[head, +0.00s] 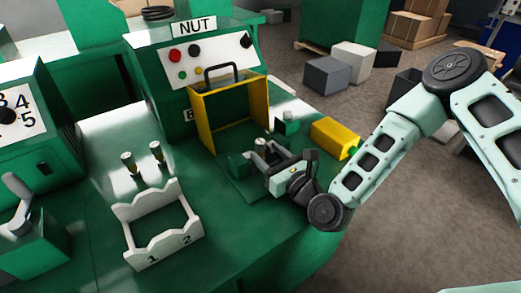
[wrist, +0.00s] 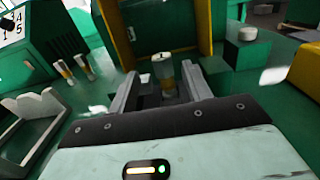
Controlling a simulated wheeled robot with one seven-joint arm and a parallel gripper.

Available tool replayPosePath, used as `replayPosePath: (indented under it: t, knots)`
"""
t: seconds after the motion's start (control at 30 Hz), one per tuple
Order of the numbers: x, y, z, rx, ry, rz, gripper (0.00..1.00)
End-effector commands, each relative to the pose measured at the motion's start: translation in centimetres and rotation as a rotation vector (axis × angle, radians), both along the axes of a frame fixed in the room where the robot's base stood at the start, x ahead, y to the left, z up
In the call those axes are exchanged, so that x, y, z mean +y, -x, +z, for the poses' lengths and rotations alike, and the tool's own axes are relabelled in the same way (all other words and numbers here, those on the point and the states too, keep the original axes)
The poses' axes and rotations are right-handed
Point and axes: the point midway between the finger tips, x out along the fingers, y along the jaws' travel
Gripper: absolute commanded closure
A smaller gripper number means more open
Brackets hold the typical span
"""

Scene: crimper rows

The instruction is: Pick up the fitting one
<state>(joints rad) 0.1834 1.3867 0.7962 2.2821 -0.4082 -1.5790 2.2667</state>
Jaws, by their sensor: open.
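A small fitting (wrist: 162,72) with a pale top and an amber band stands upright just beyond and between the fingers of my gripper (wrist: 160,82) in the wrist view. My gripper is open; I cannot tell whether a finger touches the fitting. Two similar fittings stand upright on the green bench to the left: one (head: 129,162) and another (head: 156,152). They also show at the left of the wrist view (wrist: 84,67).
A yellow guard frame (head: 198,118) with a black handle stands around the station under the NUT panel (head: 198,57). A white rack marked 1 and 2 (head: 162,240) is at the front left. A green block (head: 287,123) stands nearby.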

Motion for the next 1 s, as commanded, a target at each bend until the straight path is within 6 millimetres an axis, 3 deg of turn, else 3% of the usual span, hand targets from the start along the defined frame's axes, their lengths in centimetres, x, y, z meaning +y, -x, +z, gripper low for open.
replayPosePath:
  t: [0.23, 0.57, 0.6, 0.77, 1.0]
  knots:
    - [1.6, -3.2, 0.5, -0.005, 0.002, 0.0, 0.51]
    - [2.1, -4.0, 0.3, -0.001, 0.001, 0.0, 0.51]
    - [2.1, -4.0, 0.3, -0.001, 0.001, 0.0, 0.54]
    - [2.1, -4.0, 0.3, -0.001, 0.001, 0.0, 0.98]
    - [2.1, -4.0, 0.3, -0.001, 0.0, 0.0, 1.0]
